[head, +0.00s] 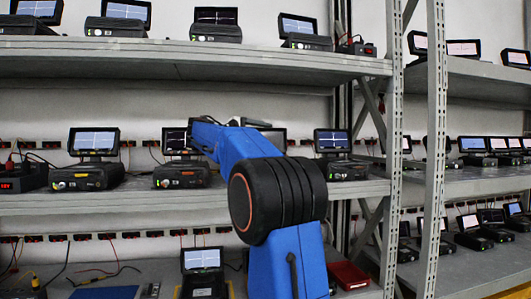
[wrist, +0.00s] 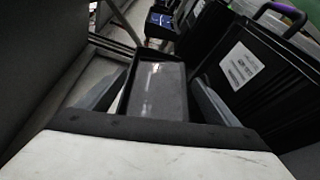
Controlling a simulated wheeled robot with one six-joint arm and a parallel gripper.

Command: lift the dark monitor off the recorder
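In the head view, a monitor with a darker screen (head: 174,141) stands upright on a black recorder (head: 182,176) on the middle shelf. My blue arm covers its right edge. My gripper is hidden behind the arm in that view. In the wrist view, my gripper (wrist: 160,88) has its two grey fingers on either side of a dark, glossy panel (wrist: 153,92), apparently a monitor. The fingers lie close to the panel's sides. I cannot tell whether they touch it. The recorder beneath the panel cannot be made out there.
Similar recorders with lit monitors stand along the shelves, one just left (head: 88,174) and one right of my arm (head: 342,168). The upper shelf (head: 180,62) runs above. A metal post (head: 392,150) stands at right. Black cases with white labels (wrist: 240,65) crowd the wrist view's right side.

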